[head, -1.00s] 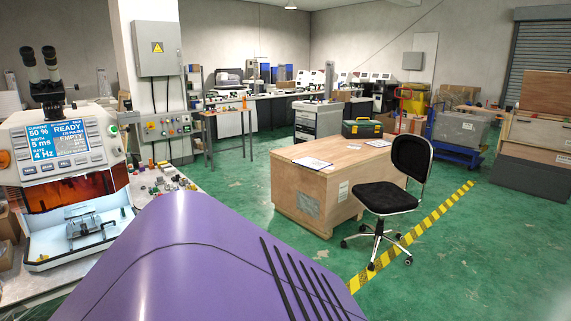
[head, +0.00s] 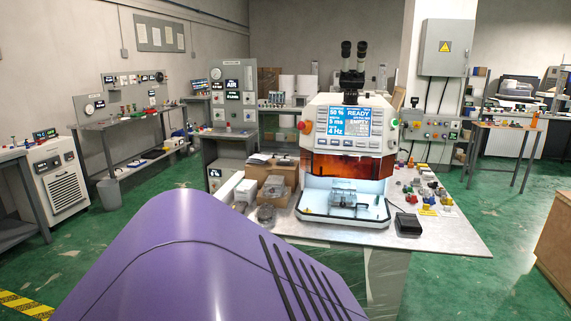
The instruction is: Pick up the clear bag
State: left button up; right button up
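I cannot clearly make out a clear bag in the head view. A small see-through or shiny item (head: 265,215) lies at the left front of the workbench (head: 450,240), but I cannot tell what it is. Neither of my grippers is in view. My own purple body covers the lower left and middle of the picture and hides part of the bench's near side.
A white machine with an eyepiece (head: 346,150) stands on the bench, with cardboard boxes (head: 268,178) to its left and small coloured parts (head: 428,192) to its right. A grey bin (head: 112,192) stands at left. Green floor is open at left and right.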

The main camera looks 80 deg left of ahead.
aim_at(288, 162)
jog(key=u, duration=2.9)
jog(key=i+j+u, duration=0.15)
jog(key=u, duration=0.35)
jog(key=i+u, duration=0.3)
jog(key=u, duration=0.15)
jog(key=i+l+u, duration=0.25)
jog(key=i, duration=1.4)
jog(key=i+j, duration=0.15)
jog(key=i, duration=0.65)
jog(key=i+j+z, duration=0.1)
jog(key=i, duration=0.65)
jog(key=i+l+z, duration=0.1)
jog(key=i+z, duration=0.7)
jog(key=i+j+z, duration=0.1)
jog(key=i+z, duration=0.3)
jog(key=i+l+z, duration=0.15)
jog(key=i, duration=1.35)
